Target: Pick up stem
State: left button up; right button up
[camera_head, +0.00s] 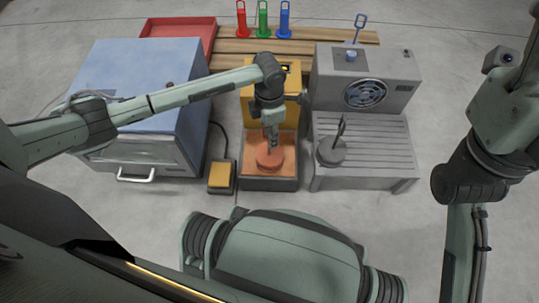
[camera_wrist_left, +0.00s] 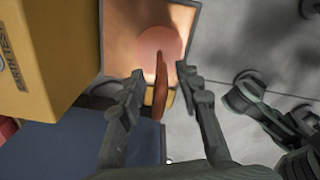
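In the left wrist view, a thin reddish-brown stem (camera_wrist_left: 160,85) stands up from a round pinkish disc (camera_wrist_left: 150,42) on the orange bed of a yellow machine. My left gripper (camera_wrist_left: 161,82) is open, with one finger on each side of the stem and gaps visible beside it. In the head view, my left gripper (camera_head: 272,138) points down over the orange disc (camera_head: 269,158); it hides most of the stem there. A grey disc (camera_head: 331,152) with its own upright grey stem (camera_head: 341,128) stands to the right. My right gripper cannot be made out.
The yellow machine (camera_head: 291,108) stands between a blue-topped oven-like box (camera_head: 145,75) and a grey machine with a fan (camera_head: 366,94). A yellow pedal (camera_head: 221,177) lies in front. Red, green (camera_head: 263,20) and blue pieces stand on planks behind. Floor at right is clear.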

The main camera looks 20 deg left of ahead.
pick_arm(q)
jog(key=shift+f, duration=0.2)
grip_shut()
dwell(0.4)
